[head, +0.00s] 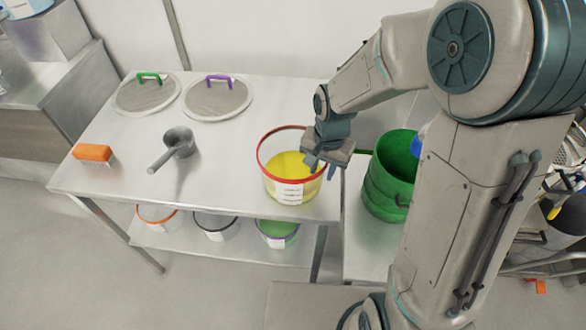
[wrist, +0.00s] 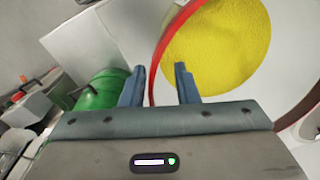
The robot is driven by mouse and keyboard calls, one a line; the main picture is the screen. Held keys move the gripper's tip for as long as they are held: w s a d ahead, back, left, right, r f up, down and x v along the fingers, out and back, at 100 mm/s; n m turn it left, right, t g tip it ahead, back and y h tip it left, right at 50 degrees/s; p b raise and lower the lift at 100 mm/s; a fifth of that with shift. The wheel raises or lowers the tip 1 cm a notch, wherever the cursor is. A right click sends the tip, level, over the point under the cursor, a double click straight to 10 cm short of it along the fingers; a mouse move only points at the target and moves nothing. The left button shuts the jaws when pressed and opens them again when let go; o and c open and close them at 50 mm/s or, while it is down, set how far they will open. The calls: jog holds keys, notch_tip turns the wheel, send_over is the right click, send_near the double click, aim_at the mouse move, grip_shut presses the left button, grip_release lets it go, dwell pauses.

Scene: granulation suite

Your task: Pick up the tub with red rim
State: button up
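The tub with red rim (head: 288,193) stands upright near the right end of the steel table in the head view. It is clear-walled, has a white label and holds yellow material. Its red rim also crosses the wrist view (wrist: 170,42). My gripper (head: 320,167) is at the tub's right side, over the rim. In the wrist view the gripper's two blue fingers (wrist: 160,72) are apart, and the rim's edge appears in the gap between them. Neither finger is clearly touching the rim. The tub's far right edge is partly hidden by the gripper.
A green bucket (head: 388,183) stands close right of the tub. A grey scoop (head: 177,144), an orange brush (head: 93,153) and two lids, with green (head: 148,95) and purple (head: 217,99) handles, lie on the table (head: 225,175). Several tubs sit on the shelf below.

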jog(key=shift+f, duration=1.25)
grip_shut()
jog(key=shift+r, duration=0.1)
dwell(0.3)
